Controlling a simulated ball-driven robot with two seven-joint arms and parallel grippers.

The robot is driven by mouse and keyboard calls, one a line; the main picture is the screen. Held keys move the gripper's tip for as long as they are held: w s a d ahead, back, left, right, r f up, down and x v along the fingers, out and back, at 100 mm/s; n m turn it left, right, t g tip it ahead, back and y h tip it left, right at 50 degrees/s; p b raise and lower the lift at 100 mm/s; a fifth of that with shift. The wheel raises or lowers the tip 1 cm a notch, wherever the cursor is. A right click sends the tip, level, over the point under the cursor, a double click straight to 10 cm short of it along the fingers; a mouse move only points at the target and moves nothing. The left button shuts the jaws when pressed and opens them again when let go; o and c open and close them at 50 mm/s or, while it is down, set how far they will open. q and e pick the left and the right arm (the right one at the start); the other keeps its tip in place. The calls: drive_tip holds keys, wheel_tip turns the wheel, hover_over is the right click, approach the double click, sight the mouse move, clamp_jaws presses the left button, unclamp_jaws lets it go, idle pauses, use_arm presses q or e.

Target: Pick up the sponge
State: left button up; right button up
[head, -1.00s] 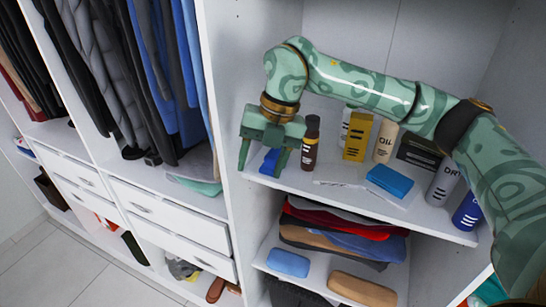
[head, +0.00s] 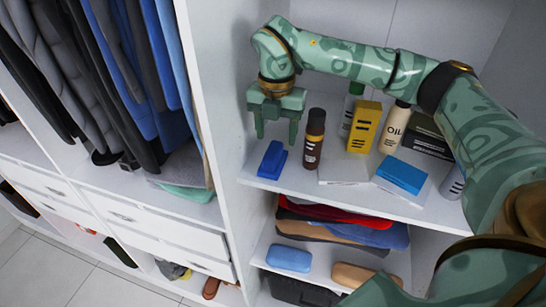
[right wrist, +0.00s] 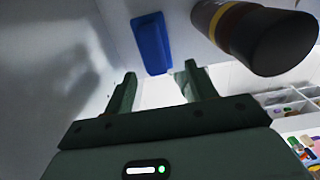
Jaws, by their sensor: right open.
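A dark blue block, seemingly the sponge (head: 271,160), lies on the upper shelf near its left front edge. In the right wrist view the sponge (right wrist: 151,42) shows just beyond the fingertips, slightly left of centre. My right gripper (head: 277,138) points down above and slightly behind the sponge in the head view. In its wrist view my right gripper (right wrist: 160,76) has its two fingers apart with nothing between them. The sponge and the fingers look apart. My left gripper is not in view.
A brown bottle (head: 314,140) stands close to the right of the sponge. The wardrobe's upright panel (head: 210,90) rises on the left. Folded clothes (head: 350,232) lie below.

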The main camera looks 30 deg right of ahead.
sight(273, 150)
drive_tip(key=f, duration=0.2)
drive_tip(key=shift+w+f, duration=0.4)
wheel_tip(273, 150, down, 4)
drive_tip(key=shift+w+r+p, duration=0.15)
drive_tip(key=shift+p, duration=0.55)
drive_tip(key=shift+w+f, duration=0.15)
drive_tip(key=shift+f, duration=0.3)
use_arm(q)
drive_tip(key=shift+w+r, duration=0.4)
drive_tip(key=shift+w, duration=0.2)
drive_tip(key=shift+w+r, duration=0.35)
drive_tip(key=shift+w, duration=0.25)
use_arm(e)
drive_tip(key=c, duration=0.6)
drive_tip(key=shift+r, duration=0.1)
drive_tip(key=shift+c, duration=0.2)
